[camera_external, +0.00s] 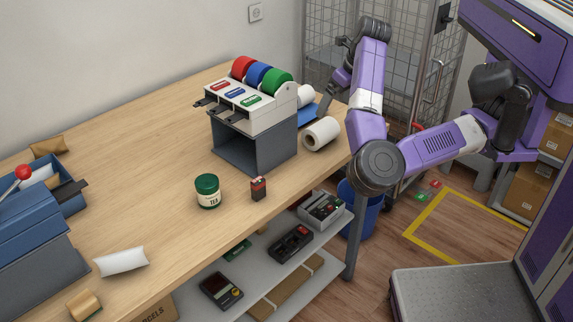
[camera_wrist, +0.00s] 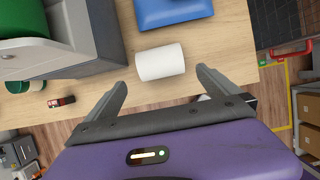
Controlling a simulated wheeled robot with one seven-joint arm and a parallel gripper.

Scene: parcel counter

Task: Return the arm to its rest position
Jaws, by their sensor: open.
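My arm is raised and bent over the far right end of the wooden counter (camera_external: 165,160). My gripper (camera_external: 326,100) hangs beside the tape dispenser, small and partly hidden by the arm in the external view. In the wrist view my gripper (camera_wrist: 160,86) has its two grey fingers wide apart, with nothing held between them. A white paper roll (camera_wrist: 160,62) lies on the counter beyond the fingertips, seen between them; I cannot tell whether they are close to it in height.
The grey dispenser (camera_external: 252,147) with red, blue and green rolls stands left of my gripper. A white roll (camera_external: 321,134) lies near the counter edge. A wire cage (camera_external: 400,60) is behind my arm.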

